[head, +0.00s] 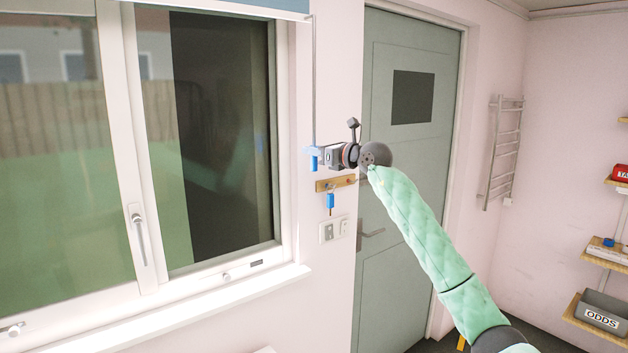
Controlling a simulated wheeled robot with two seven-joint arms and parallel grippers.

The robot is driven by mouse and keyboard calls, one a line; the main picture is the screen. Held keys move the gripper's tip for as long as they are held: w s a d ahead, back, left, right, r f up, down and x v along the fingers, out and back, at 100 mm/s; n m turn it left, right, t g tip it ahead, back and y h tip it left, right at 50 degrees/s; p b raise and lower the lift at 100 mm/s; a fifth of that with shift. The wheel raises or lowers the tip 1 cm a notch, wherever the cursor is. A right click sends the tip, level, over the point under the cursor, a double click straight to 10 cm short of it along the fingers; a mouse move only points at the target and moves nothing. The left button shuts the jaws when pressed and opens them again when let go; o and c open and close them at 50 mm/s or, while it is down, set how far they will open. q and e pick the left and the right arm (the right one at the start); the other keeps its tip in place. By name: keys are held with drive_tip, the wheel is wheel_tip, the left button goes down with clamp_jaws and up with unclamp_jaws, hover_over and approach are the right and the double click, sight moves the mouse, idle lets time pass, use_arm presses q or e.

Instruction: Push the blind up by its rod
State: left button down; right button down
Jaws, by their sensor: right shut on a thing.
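The blue blind (262,4) shows only as a strip at the top of the window. Its thin grey rod (314,80) hangs down along the window's right side and ends in a blue handle (313,158). My right gripper (319,157) reaches in from the lower right and is shut on the rod's blue lower end. The gripper partly hides that end. My left gripper is not in view.
The window (222,140) has a white frame and a sill. Just below my gripper are a wooden key rack (337,183) with a blue tag (330,201) and a switch plate (334,229). A grey-green door (400,160) stands to the right, then a towel rail (503,150) and shelves.

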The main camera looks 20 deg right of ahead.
sight(314, 121)
wheel_tip(314, 121, up, 8)
drive_tip(key=shift+f, duration=0.1)
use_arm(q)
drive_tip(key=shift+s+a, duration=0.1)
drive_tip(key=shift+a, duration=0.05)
use_arm(e)
drive_tip(key=shift+d+r, duration=0.1)
drive_tip(key=shift+r, duration=0.15)
drive_tip(key=shift+r, duration=0.1)
drive_tip(key=c, duration=1.4)
unclamp_jaws()
drive_tip(key=shift+o, duration=0.2)
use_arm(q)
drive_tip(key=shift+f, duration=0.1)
use_arm(e)
drive_tip(key=shift+f, duration=0.25)
